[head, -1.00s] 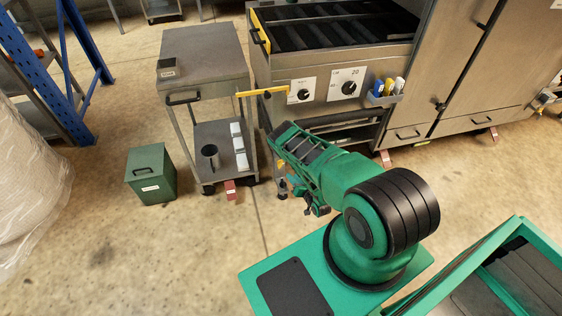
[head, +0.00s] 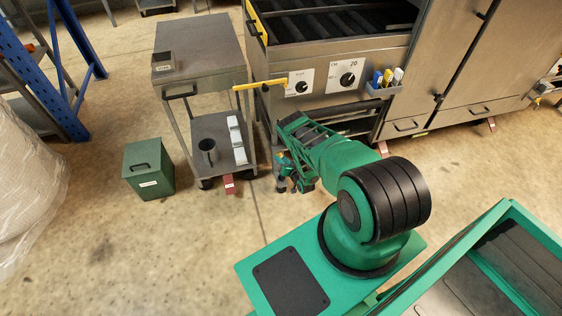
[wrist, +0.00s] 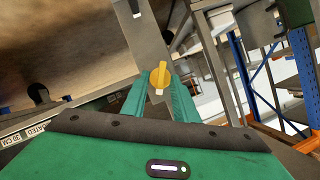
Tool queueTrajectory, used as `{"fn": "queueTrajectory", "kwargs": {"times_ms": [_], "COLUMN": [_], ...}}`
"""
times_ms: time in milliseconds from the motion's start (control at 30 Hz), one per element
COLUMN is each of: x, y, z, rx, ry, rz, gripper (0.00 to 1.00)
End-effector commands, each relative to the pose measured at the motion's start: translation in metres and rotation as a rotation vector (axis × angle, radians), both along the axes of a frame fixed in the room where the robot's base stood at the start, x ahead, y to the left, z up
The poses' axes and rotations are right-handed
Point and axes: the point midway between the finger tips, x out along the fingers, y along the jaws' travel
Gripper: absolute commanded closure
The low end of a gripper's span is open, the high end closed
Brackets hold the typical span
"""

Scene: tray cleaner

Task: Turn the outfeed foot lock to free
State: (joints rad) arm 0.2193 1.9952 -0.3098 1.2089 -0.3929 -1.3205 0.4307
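A yellow knob (wrist: 159,77) with a raised grip bar sits at a grey metal post (wrist: 142,35) in the wrist view; it appears to be the foot lock. My gripper (wrist: 161,92) has its two green fingers apart, one on each side of the knob as seen from the wrist. I cannot tell whether either finger touches it. In the head view my gripper (head: 285,184) is low, near the floor, in front of the machine's left end and right of the cart.
The steel machine (head: 325,80) has black dials and a yellow bar (head: 258,86) at its left end. A steel cart (head: 197,48) with a cup on its lower shelf stands close left. A green box (head: 148,168) is on the floor. Floor in front is clear.

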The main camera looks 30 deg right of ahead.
Motion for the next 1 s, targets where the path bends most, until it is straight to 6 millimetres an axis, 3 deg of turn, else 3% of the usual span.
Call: {"fn": "queueTrajectory", "kwargs": {"times_ms": [333, 467, 1000], "x": [0.0033, 0.0032, 0.0031], "y": [-0.0002, -0.0001, 0.0012], "z": [-0.0015, -0.0015, -0.0010], "rx": [0.001, 0.001, -0.104], "ry": [0.001, 0.001, 0.032], "rz": [-0.001, 0.000, -0.002], "gripper": [0.73, 1.00, 1.00]}}
